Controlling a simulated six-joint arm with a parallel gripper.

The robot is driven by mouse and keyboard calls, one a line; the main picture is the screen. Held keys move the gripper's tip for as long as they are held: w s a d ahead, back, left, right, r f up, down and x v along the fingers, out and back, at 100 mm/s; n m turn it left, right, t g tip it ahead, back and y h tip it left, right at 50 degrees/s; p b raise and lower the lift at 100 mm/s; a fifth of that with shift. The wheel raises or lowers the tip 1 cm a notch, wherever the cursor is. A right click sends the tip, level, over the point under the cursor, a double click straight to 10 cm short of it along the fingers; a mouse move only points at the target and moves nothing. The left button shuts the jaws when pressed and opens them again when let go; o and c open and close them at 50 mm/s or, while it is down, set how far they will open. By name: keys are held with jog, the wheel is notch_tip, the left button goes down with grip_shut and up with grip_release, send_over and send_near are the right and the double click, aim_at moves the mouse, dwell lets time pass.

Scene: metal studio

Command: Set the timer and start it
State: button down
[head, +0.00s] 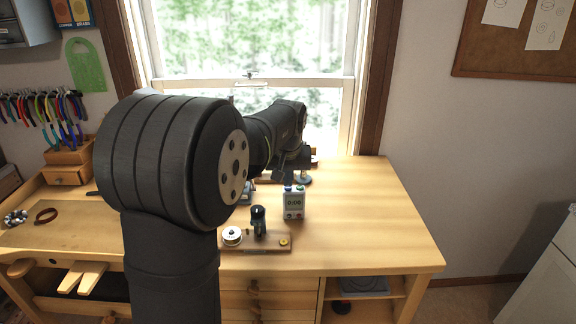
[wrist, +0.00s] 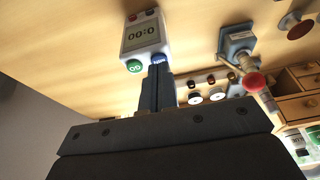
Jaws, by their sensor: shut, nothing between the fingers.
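The timer (head: 294,208) is a small white box standing upright on the workbench, with a display reading 0:00. A blue button and a green button sit on its top, and two small round buttons are below the display. In the wrist view the timer (wrist: 144,36) appears upside down, with the green button (wrist: 135,66) at left and the blue button (wrist: 158,59) at right. My gripper (wrist: 157,68) is shut and empty, its tips at the blue button and partly covering it. I cannot tell whether they touch it.
A wooden stand (head: 262,247) with a white spool and a dark upright tool stands in front of the timer. A blue-grey device (wrist: 236,42) and a red knob (wrist: 254,82) are nearby. The bench (head: 385,235) is clear to the right.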

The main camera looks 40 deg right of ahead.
jog(key=shift+f, duration=0.3)
jog(key=shift+s+a+f, duration=0.15)
jog(key=shift+f, duration=0.9)
jog(key=shift+r, duration=0.5)
jog(key=w+d+v, duration=0.1)
jog(key=v, duration=1.3)
jog(key=shift+r, duration=0.35)
jog(key=shift+w+d, duration=0.1)
jog(key=shift+r, duration=0.3)
